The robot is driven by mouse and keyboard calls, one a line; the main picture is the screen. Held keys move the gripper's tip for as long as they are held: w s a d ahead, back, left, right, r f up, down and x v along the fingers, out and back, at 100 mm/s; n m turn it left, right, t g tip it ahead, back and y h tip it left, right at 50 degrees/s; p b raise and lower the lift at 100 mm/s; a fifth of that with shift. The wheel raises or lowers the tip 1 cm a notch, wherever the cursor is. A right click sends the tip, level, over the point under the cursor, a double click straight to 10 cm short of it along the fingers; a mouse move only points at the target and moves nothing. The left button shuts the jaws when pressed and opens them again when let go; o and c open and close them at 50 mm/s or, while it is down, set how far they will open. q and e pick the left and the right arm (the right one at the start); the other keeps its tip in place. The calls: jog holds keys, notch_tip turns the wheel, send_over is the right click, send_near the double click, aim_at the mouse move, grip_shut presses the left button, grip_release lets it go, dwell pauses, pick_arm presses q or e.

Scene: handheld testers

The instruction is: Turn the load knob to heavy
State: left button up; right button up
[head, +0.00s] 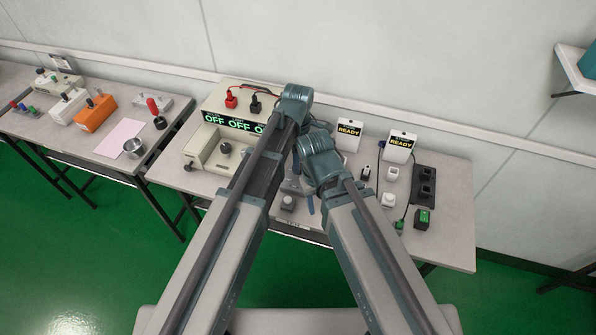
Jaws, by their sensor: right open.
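A beige tester (199,147) with a dark round knob (225,148) sits on the middle table, left of my arms. Its knob marks are too small to read, so I cannot tell its setting or confirm that it is the load knob. Behind it, a larger beige unit (222,101) shows several green OFF readouts. My right gripper (303,187) is open over the middle of the table, right of the dark knob and apart from it, partly hidden by my arms. My left arm reaches over the table's back, and its gripper is hidden.
Red (231,101) and black (256,106) plugs stand on the larger unit. Two READY displays (349,130) (400,141), small switch blocks and a dark box (424,183) fill the right side.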

pick_arm(q)
notch_tip(320, 180, down, 4)
jog(key=shift+r+b, duration=0.25)
jog(key=shift+b, duration=1)
pick_arm(e)
notch_tip(320, 180, down, 4)
jog(key=shift+r, duration=0.2)
jog(key=shift+r, duration=0.1)
pick_arm(q)
grip_shut()
